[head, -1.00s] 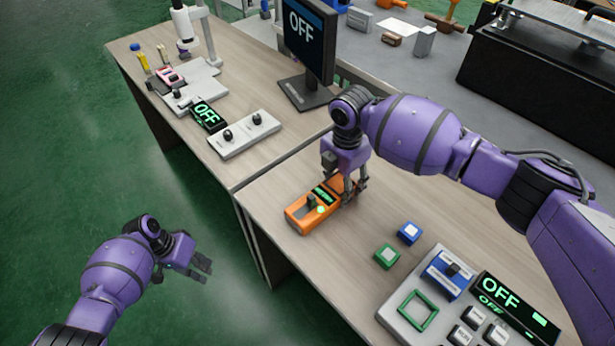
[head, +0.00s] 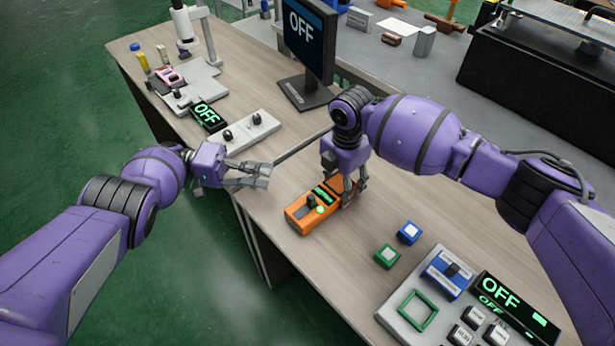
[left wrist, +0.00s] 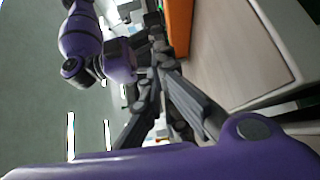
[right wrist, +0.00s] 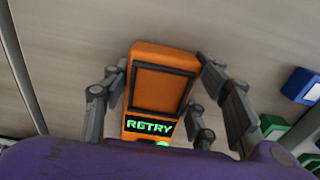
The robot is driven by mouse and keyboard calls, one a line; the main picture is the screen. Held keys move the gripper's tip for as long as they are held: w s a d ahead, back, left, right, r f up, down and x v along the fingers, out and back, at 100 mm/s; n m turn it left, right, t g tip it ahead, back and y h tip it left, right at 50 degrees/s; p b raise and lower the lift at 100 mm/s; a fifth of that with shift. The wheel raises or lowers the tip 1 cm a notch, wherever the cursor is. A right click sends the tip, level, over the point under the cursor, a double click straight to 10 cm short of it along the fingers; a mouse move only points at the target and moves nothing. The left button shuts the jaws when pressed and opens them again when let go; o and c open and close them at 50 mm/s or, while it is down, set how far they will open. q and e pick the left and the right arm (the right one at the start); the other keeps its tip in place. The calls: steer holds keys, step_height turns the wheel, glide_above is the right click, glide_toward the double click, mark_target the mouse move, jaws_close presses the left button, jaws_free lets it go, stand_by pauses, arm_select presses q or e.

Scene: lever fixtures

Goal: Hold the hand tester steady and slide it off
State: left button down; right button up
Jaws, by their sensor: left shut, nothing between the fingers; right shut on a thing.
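The hand tester (head: 298,216) is an orange box lying on the near table, with a black slide knob (head: 311,201), a green-lit display and a green light. In the right wrist view its display reads RETRY (right wrist: 150,127). My right gripper (head: 352,192) is shut on the tester's far end, with fingers along both sides of the orange body (right wrist: 160,90). My left gripper (head: 268,176) is shut and empty, above the table's left edge, left of and apart from the tester. Part of the orange tester also shows at the top of the left wrist view (left wrist: 179,25).
A green block (head: 387,256) and a blue block (head: 410,232) lie right of the tester. A control panel (head: 400,326) with an OFF display is at front right. A grey two-knob panel (head: 243,139) and a monitor (head: 306,40) stand behind. Table around the tester's front is clear.

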mark_target(311, 200)
arm_select(q)
steer(key=shift+s+d+r+h, duration=0.1)
steer(key=shift+d+r+h, duration=0.1)
steer(key=shift+d, duration=0.25)
steer(key=shift+s+d+r+h, duration=0.1)
steer(key=shift+d+h, duration=0.1)
steer(key=shift+d, duration=0.25)
arm_select(e)
steer(key=shift+f, duration=0.1)
arm_select(q)
steer(key=shift+d+f, duration=0.15)
steer(key=shift+d, duration=0.35)
steer(key=shift+s+d, duration=0.15)
steer(key=shift+d, duration=0.55)
steer(key=d, duration=0.7)
steer(key=shift+s+d, duration=0.25)
steer(key=shift+s, duration=0.1)
